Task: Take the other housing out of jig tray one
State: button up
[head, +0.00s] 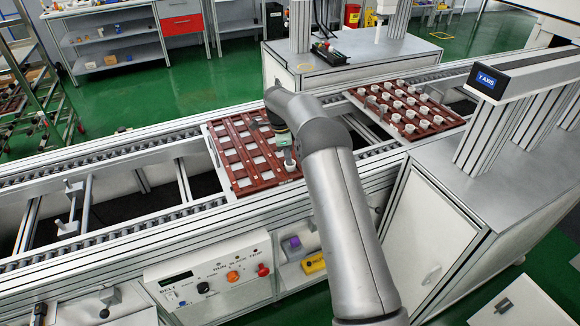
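A red-brown jig tray (238,184) with a grid of pale, mostly empty-looking pockets lies on the conveyor left of my arm. A second red-brown jig tray (452,119) to the right holds several white round housings (411,128). I cannot read which tray is tray one. My gripper (286,146) points down over the right side of the left tray, partly hidden by my arm. A small pale piece (289,164), perhaps a housing, shows right below it; I cannot tell whether the gripper touches it. The fingers are too small and covered to judge.
Conveyor rails (110,160) run along both sides of the trays. A control panel (215,280) with knobs and buttons is on the near side. A grey cabinet (500,195) and a Y-axis gantry (520,70) stand at the right. A machine stand (345,70) is behind.

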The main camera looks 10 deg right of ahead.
aim_at(291, 171)
jog(key=f, duration=0.3)
jog(key=f+p, duration=0.1)
jog(key=shift+d+f, duration=0.2)
jog(key=shift+d, duration=0.05)
grip_shut()
